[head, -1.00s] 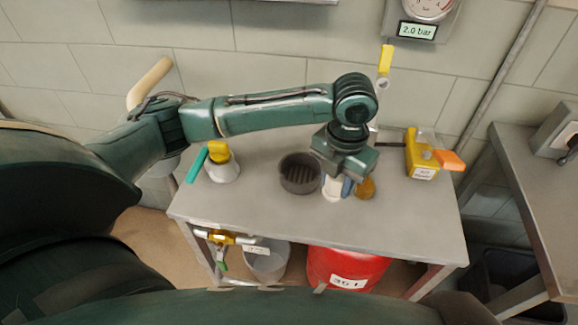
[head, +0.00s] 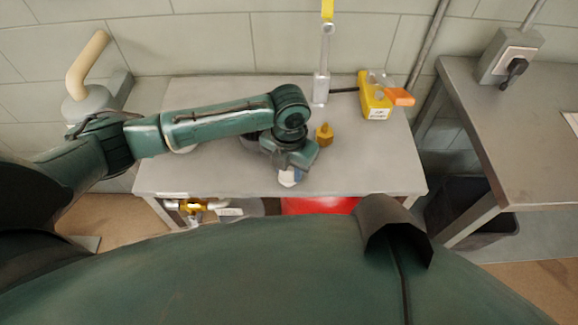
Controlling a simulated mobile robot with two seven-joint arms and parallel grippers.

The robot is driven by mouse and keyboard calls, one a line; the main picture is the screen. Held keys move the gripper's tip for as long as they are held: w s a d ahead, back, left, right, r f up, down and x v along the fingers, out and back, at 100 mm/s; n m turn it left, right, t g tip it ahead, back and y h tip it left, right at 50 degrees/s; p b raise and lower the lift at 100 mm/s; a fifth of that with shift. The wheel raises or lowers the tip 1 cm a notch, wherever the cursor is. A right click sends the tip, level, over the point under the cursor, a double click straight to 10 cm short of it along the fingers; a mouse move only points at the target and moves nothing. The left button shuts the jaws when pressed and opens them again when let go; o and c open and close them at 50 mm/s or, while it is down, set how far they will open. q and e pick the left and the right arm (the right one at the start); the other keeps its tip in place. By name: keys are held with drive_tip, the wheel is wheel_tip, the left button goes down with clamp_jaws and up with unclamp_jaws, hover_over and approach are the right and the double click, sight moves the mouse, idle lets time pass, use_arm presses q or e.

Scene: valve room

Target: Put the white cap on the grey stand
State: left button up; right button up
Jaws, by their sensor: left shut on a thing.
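My left gripper (head: 290,163) is shut on the white cap (head: 288,178), holding it over the front part of the grey table. Only the cap's lower part shows below the jaws, with a bluish patch beside it. The dark grey round stand (head: 265,141) is up and to the left of the gripper, mostly hidden under my left forearm. The cap is apart from the stand in the picture. My right gripper is out of view.
A brass fitting (head: 324,134) stands right of my left gripper. A yellow device (head: 375,96) with an orange end sits at the table's back right. The table top (head: 375,165) is clear at front right. A second bench (head: 500,115) stands at right.

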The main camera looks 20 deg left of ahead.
use_arm(q)
drive_tip(key=shift+f, duration=0.25)
drive_tip(key=o, duration=1)
drive_tip(key=shift+c, duration=0.2)
drive_tip(key=shift+r, duration=0.1)
wheel_tip(320, 180, up, 12)
drive_tip(key=shift+r, duration=0.1)
